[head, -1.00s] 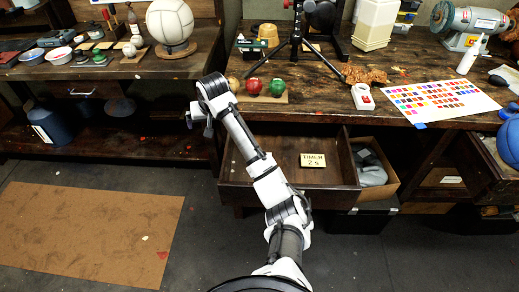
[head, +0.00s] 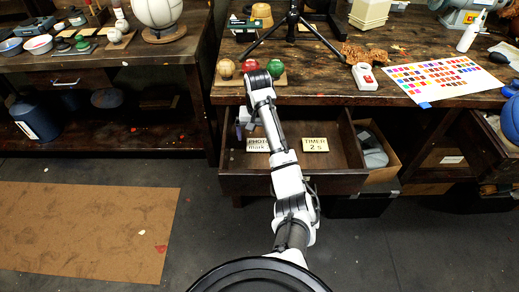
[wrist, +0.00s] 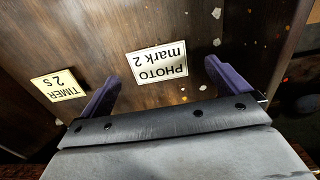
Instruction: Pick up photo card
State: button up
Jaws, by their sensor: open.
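The photo card (wrist: 158,63) is a pale card printed "PHOTO mark 2". It lies flat on the wooden bottom of the open drawer (head: 339,160). In the head view the photo card (head: 257,145) is partly hidden behind my arm.
The drawer's side walls and the bench top edge bound the space. Three balls on a small board (head: 273,82) sit on the bench above. A white timer-like box (head: 364,77) and a color chart (head: 446,80) lie further right. A grey item (head: 373,150) is in the adjoining box.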

aim_at(259, 147)
jog(key=shift+d+f, duration=0.15)
jog(key=shift+f, duration=1.2)
jog(key=shift+d+f, duration=0.1)
jog(key=shift+f, duration=1.25)
jog(key=c, duration=0.9)
